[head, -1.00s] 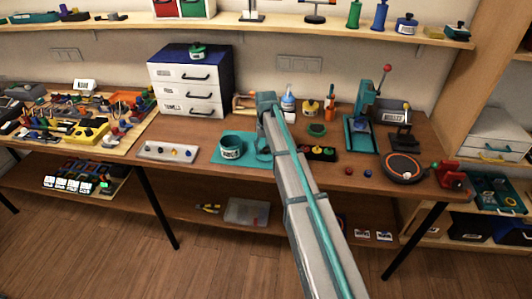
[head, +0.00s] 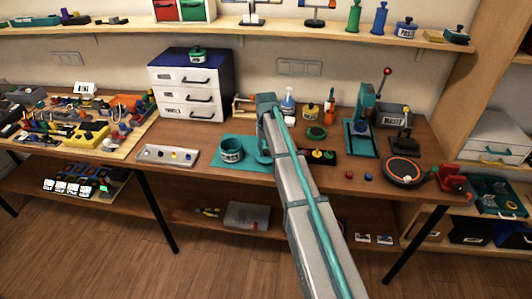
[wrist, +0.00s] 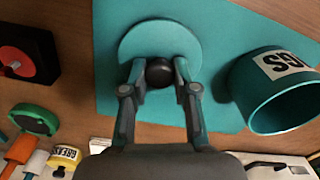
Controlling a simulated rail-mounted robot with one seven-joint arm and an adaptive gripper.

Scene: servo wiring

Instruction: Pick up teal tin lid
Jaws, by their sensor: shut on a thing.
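The teal tin lid (wrist: 159,36) is a flat round disc with a dark round knob (wrist: 159,73), seen over the teal mat (wrist: 215,25) in the wrist view. My gripper (wrist: 159,66) has its two fingers on either side of the knob, shut on it. In the head view my gripper (head: 265,153) is at the mat's right part, and my arm hides most of the lid. The open teal tin (head: 231,150), with a white label, stands beside it on the mat and also shows in the wrist view (wrist: 258,98). Whether the lid touches the mat is unclear.
A grey tray (head: 150,158) with small parts lies left of the mat. A white drawer unit (head: 187,88) stands behind. Bottles, a teal press (head: 362,125) and a round orange-rimmed pad (head: 403,168) are to the right.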

